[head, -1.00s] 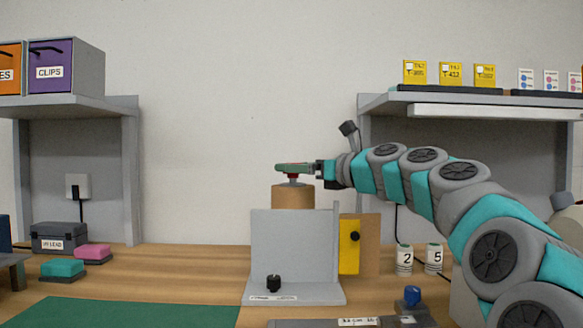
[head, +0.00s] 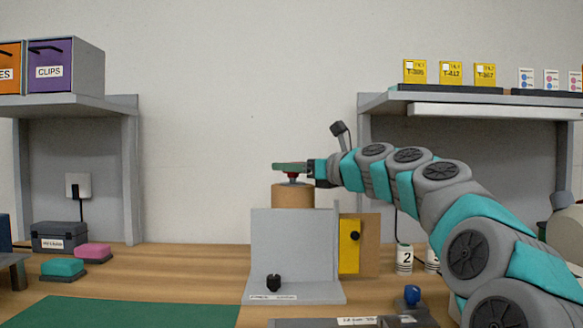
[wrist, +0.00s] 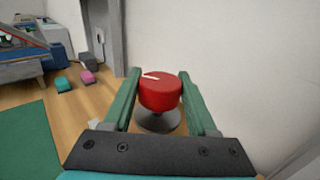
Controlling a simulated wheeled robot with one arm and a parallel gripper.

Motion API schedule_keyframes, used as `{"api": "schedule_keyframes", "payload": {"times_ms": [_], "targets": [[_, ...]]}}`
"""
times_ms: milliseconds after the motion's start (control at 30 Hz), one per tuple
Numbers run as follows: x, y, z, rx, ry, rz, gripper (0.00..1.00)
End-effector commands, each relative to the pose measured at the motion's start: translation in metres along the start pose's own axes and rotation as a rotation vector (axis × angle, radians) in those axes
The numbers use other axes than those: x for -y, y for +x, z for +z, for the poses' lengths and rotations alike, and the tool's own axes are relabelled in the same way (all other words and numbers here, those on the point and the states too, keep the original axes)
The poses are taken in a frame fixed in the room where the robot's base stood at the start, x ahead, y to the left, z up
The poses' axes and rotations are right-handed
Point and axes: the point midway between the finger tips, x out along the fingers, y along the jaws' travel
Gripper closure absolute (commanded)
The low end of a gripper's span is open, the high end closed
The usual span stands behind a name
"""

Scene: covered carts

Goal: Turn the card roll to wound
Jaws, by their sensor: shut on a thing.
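The card roll (head: 293,196) is a tan cylinder standing up behind a grey panel (head: 292,240) on the bench. A red knob sits on top of the roll; in the wrist view the red knob (wrist: 160,92) has a white mark on its top pointing left. My gripper (head: 291,168) is above the roll, its green fingers on both sides of the knob and shut on it. The roll's lower part is hidden by the panel. A yellow plate with a black knob (head: 349,246) is at the panel's right.
White numbered cans (head: 404,259) stand to the right, partly behind my arm. A blue-topped knob (head: 412,295) is at front right. A green mat (head: 130,313) lies at front left, with teal and pink blocks behind it.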

Motion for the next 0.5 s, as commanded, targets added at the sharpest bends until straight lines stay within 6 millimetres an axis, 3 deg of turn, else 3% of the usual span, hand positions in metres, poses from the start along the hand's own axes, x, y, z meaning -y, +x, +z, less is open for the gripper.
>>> {"api": "schedule_keyframes", "payload": {"times_ms": [33, 233, 500], "targets": [[-0.0001, 0.0, 0.0, 0.0, 0.0, 0.0, 0.76], [-0.0001, 0.0, -0.0001, 0.0, 0.0, 0.0, 0.98], [-0.0004, 0.0, -0.0002, -0.001, -0.001, -0.028, 0.98]]}}
